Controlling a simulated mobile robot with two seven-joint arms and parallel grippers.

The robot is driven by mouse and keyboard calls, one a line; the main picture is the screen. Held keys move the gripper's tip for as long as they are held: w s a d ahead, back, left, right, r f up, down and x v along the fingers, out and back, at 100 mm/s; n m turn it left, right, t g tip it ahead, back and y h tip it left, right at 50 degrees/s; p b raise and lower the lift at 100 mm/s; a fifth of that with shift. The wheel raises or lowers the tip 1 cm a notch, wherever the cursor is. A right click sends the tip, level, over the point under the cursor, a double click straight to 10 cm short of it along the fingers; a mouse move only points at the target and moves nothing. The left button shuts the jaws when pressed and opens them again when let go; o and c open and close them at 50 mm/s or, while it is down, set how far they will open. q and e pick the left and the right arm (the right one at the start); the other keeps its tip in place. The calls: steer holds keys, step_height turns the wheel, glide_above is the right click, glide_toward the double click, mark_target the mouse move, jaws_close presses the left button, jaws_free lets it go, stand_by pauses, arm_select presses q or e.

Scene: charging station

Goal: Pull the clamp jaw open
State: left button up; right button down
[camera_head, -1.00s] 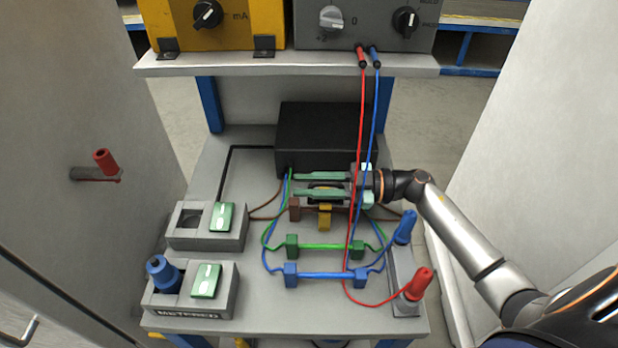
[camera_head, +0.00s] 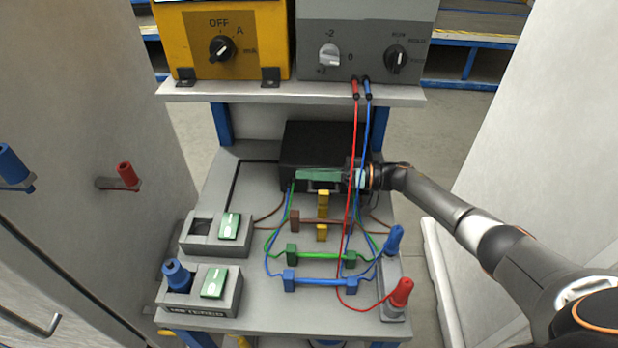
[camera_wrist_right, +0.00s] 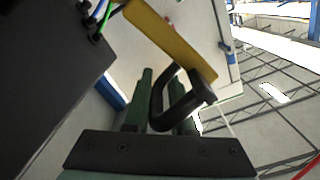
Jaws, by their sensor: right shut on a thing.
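The clamp's yellow jaw (camera_head: 323,202) stands behind the brown cable bar (camera_head: 320,221) in the head view. A smaller yellow part (camera_head: 322,233) shows in front of that bar. My right gripper (camera_head: 310,176) has its green fingers reaching left, just above the yellow jaw and in front of the black box. In the right wrist view the green fingers (camera_wrist_right: 164,95) are shut on a black loop handle (camera_wrist_right: 190,95). The handle lies close to the yellow jaw (camera_wrist_right: 172,42); their join is hard to make out. My left gripper is out of view.
The black box (camera_head: 305,148) stands close behind my right gripper. Red (camera_head: 353,150) and blue (camera_head: 370,125) leads hang from the grey meter near the gripper. Green (camera_head: 320,257) and blue (camera_head: 320,281) cable bars lie in front. Cabinet walls flank the bench.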

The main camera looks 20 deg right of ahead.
steer(key=shift+w+d+f+m+b, duration=0.2)
steer(key=shift+w+f+m, duration=0.15)
steer(key=shift+m, duration=0.35)
steer(key=shift+w+d+f+m+b, duration=0.2)
steer(key=shift+w+f+m, duration=0.1)
steer(key=shift+m, duration=0.4)
steer(key=shift+f, duration=0.1)
steer(key=c, duration=0.9)
jaws_free()
steer(key=shift+d, duration=0.1)
steer(key=b+v, duration=0.2)
steer(key=v, duration=1)
steer(key=shift+s+d, duration=0.1)
